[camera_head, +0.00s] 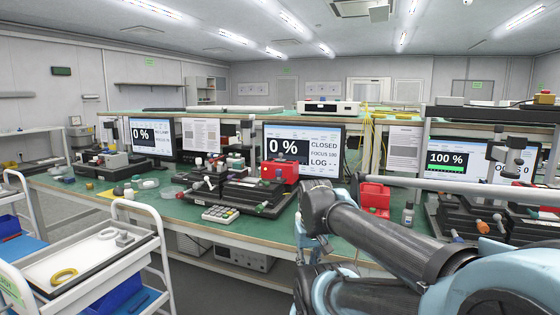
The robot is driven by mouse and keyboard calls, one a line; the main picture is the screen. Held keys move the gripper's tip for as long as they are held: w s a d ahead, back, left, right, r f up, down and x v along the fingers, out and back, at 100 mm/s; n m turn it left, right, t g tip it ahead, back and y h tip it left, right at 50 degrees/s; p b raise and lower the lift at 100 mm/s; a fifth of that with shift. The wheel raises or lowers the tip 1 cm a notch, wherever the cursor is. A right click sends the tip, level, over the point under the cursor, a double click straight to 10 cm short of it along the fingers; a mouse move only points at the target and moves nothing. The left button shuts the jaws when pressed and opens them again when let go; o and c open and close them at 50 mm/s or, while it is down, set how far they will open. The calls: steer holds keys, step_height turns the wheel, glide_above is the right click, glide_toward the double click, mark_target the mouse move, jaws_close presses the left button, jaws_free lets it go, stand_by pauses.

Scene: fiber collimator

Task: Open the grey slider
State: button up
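I cannot pick out the grey slider with certainty at this size. The centre bench carries a black optical stage assembly (258,192) with small knobs and grey parts, and a red block (280,171) on it. Behind it a monitor (303,148) reads 0 %, CLOSED, FOCUS 100 and LOG. A similar assembly (103,162) stands to the left, and another (478,218) to the right, partly hidden by my arm. My arm comes in from the lower right and bends near the centre bench. My gripper does not show.
A keypad (219,214) lies at the front edge of the green bench (180,208). A white trolley (140,262) with a tray stands at the lower left. A red box (375,196) sits beside my arm. A right monitor (455,160) reads 100 %. Grey floor shows between trolley and bench.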

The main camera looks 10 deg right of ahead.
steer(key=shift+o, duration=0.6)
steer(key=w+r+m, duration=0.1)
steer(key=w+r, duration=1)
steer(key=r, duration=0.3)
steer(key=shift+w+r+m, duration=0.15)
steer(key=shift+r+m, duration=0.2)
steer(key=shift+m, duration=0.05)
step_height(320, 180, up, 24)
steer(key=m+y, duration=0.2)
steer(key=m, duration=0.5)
glide_above(281, 157)
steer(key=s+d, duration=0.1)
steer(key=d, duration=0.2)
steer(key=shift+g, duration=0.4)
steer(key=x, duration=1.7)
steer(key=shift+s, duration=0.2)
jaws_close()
